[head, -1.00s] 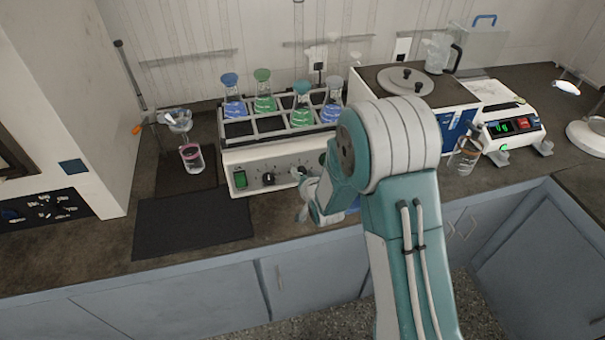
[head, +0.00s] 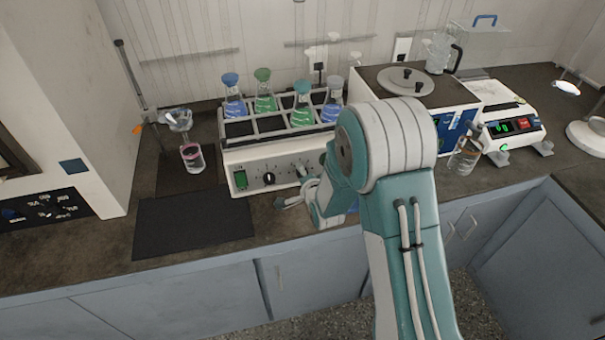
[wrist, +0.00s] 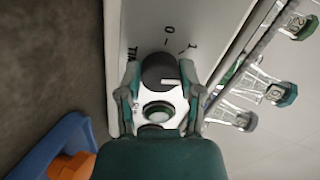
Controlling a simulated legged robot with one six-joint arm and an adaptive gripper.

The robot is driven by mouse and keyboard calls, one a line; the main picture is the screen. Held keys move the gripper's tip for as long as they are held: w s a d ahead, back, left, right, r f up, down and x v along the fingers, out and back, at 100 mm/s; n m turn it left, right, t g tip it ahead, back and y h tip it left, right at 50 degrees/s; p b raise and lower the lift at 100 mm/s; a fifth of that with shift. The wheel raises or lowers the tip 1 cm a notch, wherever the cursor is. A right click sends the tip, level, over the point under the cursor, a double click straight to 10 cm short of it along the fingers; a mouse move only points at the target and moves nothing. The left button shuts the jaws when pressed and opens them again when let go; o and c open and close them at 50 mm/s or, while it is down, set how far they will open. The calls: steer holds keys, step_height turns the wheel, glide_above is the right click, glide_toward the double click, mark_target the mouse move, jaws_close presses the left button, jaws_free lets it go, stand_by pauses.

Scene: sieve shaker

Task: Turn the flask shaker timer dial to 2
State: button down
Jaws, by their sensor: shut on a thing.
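The flask shaker (head: 285,155) is a white box with a rack of flasks on top, standing at the back of the counter. In the wrist view, its dark round timer dial (wrist: 158,68) is between the two fingers of my gripper (wrist: 158,76), which is shut on it. Printed 0 and 1 show beside the dial, with partly covered lettering. A white mark shows on the dial near the right finger; which number it meets is hidden. In the head view, my gripper (head: 293,188) is at the shaker's front panel, and the arm hides the panel's right part.
Another black knob (head: 268,178) and a green switch (head: 240,179) are left of my gripper. A dark mat (head: 193,222) lies in front. A white-sided bath (head: 375,90) and a balance (head: 512,128) stand to the right.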

steer(key=shift+w+d+m, duration=0.1)
steer(key=shift+m, duration=0.5)
steer(key=shift+c, duration=1.3)
jaws_free()
steer(key=shift+w, duration=0.1)
steer(key=v, duration=1.2)
steer(key=shift+f, duration=0.15)
